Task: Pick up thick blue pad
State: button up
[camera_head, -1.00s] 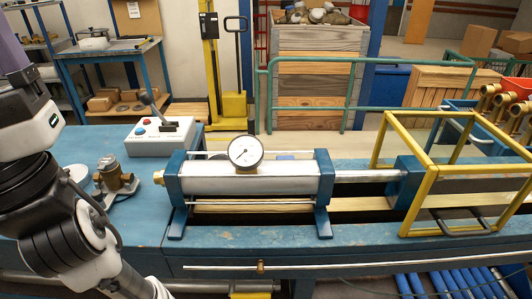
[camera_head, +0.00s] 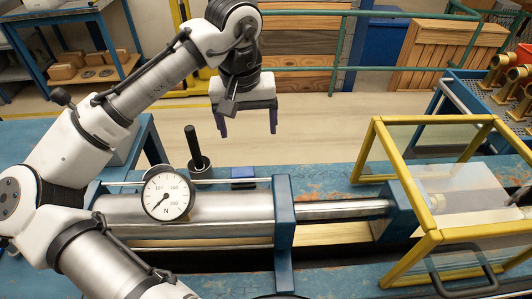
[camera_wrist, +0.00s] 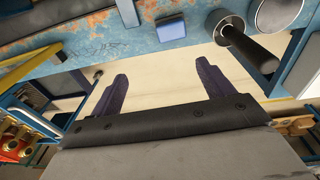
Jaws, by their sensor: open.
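A small blue block (camera_head: 243,173), which looks like the thick blue pad, lies on the blue bench behind the metal cylinder. It also shows in the wrist view (camera_wrist: 170,28), flat on the worn blue top, beyond the gap between my fingers. My gripper (camera_head: 248,130) is open and empty, with its fingers pointing down, above and behind the pad. In the wrist view my gripper's (camera_wrist: 162,74) fingers are spread over the pale floor, apart from the pad.
A black upright handle (camera_head: 194,147) stands just left of the pad, also close by in the wrist view (camera_wrist: 245,45). The cylinder (camera_head: 240,210) and a round gauge (camera_head: 168,195) are in front. A yellow-framed guard (camera_head: 432,240) stands to the right.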

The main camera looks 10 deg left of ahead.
aim_at(243, 171)
jog(key=shift+g, duration=0.5)
jog(key=f, duration=0.6)
jog(key=s+a+f+p, duration=0.1)
jog(key=f, duration=0.2)
jog(key=shift+a+f+p, duration=0.15)
jog(key=shift+f+p, duration=0.3)
jog(key=shift+f, duration=0.15)
jog(key=f+p, duration=0.1)
jog(key=f, duration=0.3)
jog(key=shift+a+f, duration=0.1)
jog(key=shift+a, duration=0.1)
jog(key=c, duration=1.1)
